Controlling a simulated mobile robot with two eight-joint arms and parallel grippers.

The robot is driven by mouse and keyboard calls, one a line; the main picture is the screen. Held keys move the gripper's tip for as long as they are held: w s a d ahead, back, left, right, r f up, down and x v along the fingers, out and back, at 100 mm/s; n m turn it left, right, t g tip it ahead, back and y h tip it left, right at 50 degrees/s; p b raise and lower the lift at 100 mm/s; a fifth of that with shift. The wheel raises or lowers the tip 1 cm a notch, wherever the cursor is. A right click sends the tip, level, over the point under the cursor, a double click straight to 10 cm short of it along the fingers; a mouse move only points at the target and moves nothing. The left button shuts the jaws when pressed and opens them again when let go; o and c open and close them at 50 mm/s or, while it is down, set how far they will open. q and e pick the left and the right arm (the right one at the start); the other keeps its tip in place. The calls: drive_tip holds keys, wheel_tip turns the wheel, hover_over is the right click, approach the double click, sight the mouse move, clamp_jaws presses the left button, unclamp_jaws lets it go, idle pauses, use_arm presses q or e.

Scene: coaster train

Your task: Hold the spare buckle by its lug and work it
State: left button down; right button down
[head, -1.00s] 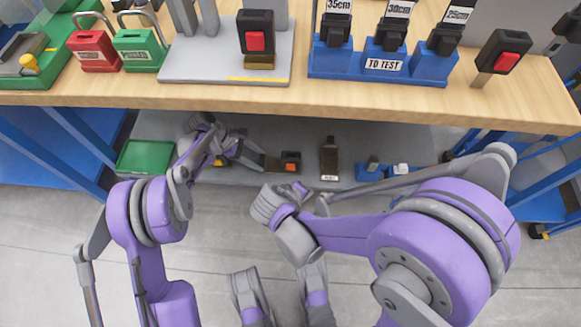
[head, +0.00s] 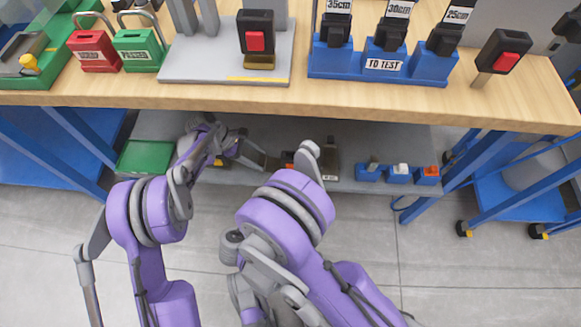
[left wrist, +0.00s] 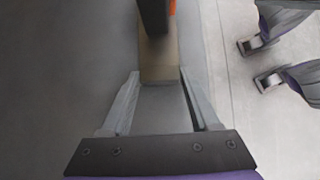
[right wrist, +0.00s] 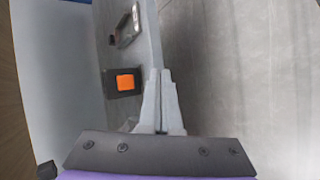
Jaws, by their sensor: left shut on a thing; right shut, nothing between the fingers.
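The spare buckle, a dark body with an orange button (head: 289,158), is over the lower shelf, partly covered by my right arm in the head view. My left gripper (head: 256,158) is shut on its lug from the left. In the left wrist view the tan lug (left wrist: 160,62) lies between the fingertips (left wrist: 158,82), with the black body (left wrist: 152,14) beyond. My right gripper (right wrist: 162,98) is shut and empty in the right wrist view; my right arm hides it in the head view. A dark body with an orange square (right wrist: 125,82), apparently the buckle, is left of its fingertips, apart in the picture.
The lower shelf (head: 300,183) carries a green tray (head: 146,157), a dark labelled piece (head: 331,158) and blue holders (head: 398,178). The wooden bench top (head: 200,97) overhangs it, with buckles and a blue test stand (head: 385,67) on top. Floor in front is clear.

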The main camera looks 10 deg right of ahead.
drive_tip(key=shift+w+d, duration=0.45)
drive_tip(key=shift+w, duration=0.95)
drive_tip(key=shift+w+d, duration=0.5)
drive_tip(key=shift+w, duration=0.9)
drive_tip(key=shift+w+d, duration=0.45)
drive_tip(key=shift+w, duration=0.95)
drive_tip(key=shift+w, duration=0.15)
drive_tip(key=shift+w+d, duration=0.1)
drive_tip(key=shift+w, duration=0.15)
drive_tip(key=shift+w+d, duration=0.15)
drive_tip(key=shift+w, duration=0.3)
drive_tip(key=shift+s+a, duration=0.25)
drive_tip(key=shift+s, duration=0.6)
